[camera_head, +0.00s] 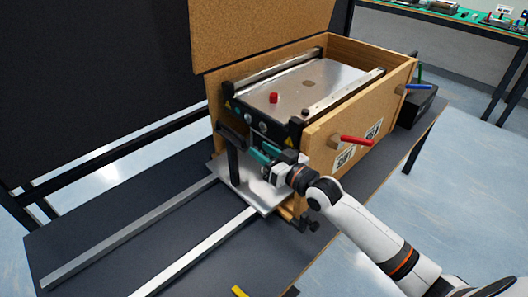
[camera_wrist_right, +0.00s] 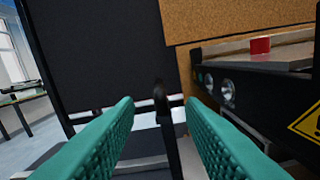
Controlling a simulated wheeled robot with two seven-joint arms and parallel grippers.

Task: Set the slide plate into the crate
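The wooden crate (camera_head: 345,152) stands on the dark table with its cork-faced lid (camera_head: 258,32) raised. A metal-topped machine (camera_head: 318,80) with a red knob sits inside it. A silver plate (camera_head: 262,197), apparently the slide plate, lies at the crate's near end, over two rails. A black handle (camera_head: 233,158) stands upright at it; the handle's post also shows in the right wrist view (camera_wrist_right: 168,130). My right gripper (camera_head: 260,155) is beside the handle, above the plate. Its teal fingers are apart, with the post seen between them, not touching it. My left gripper is out of view.
Two silver rails (camera_head: 130,232) run from the plate toward the lower left. A red lever (camera_head: 356,140) and a blue lever (camera_head: 418,87) stick out from the crate's right side. A black box (camera_head: 415,105) stands behind. The table left of the rails is clear.

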